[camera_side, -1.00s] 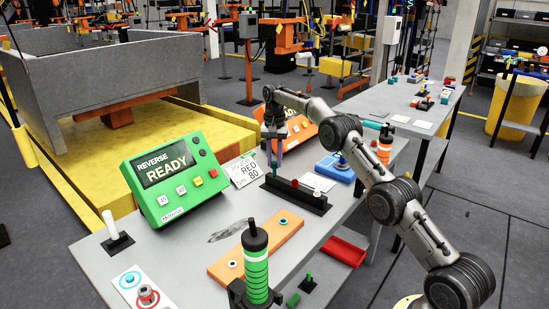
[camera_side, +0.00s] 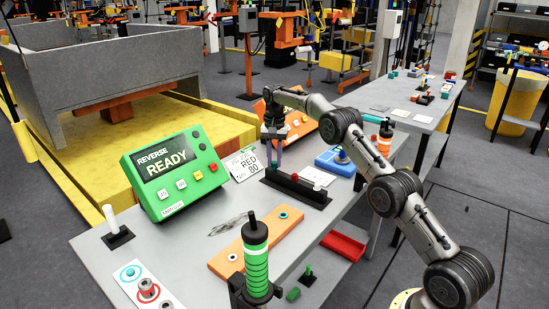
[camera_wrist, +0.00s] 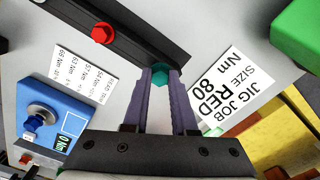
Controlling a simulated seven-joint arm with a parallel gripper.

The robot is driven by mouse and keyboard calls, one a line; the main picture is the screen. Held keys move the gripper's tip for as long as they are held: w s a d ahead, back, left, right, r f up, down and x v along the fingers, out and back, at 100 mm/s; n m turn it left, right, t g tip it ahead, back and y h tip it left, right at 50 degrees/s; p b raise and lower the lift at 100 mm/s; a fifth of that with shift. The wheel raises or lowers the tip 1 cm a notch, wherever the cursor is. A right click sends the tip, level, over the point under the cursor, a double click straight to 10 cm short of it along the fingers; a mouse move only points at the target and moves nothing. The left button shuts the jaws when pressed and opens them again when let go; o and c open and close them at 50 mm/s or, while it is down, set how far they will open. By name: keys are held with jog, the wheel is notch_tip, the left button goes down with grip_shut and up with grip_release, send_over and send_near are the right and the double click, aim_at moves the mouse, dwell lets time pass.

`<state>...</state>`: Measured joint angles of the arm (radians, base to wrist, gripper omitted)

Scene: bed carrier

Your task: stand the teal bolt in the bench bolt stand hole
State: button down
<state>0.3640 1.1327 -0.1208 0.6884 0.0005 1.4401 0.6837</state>
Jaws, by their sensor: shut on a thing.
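My gripper (camera_wrist: 160,82) is shut on the teal bolt, whose hex head (camera_wrist: 159,76) shows between the purple fingertips in the wrist view. The gripper (camera_side: 273,162) is at the left, far end of the long black bar-shaped stand (camera_side: 315,197) in the side view. The fingers hide the bolt's shank, so I cannot tell whether it is in a hole there. A red bolt (camera_side: 295,178) stands in the middle of the same bar; its head (camera_wrist: 103,33) shows in the wrist view.
A printed job card (camera_side: 243,163) and a green READY panel (camera_side: 175,172) stand left of the bar. A blue device (camera_side: 335,161) is to the right. An orange plate with ringed holes (camera_side: 256,244) and a green-banded cylinder (camera_side: 256,268) are nearer the camera.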

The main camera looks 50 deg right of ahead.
jog(key=shift+f, duration=0.5)
jog(key=c, duration=0.6)
grip_release()
jog(key=shift+c, duration=0.2)
notch_tip(320, 180, up, 6)
jog(key=shift+f, duration=0.1)
jog(key=shift+r, duration=0.85)
jog(key=shift+a, duration=0.1)
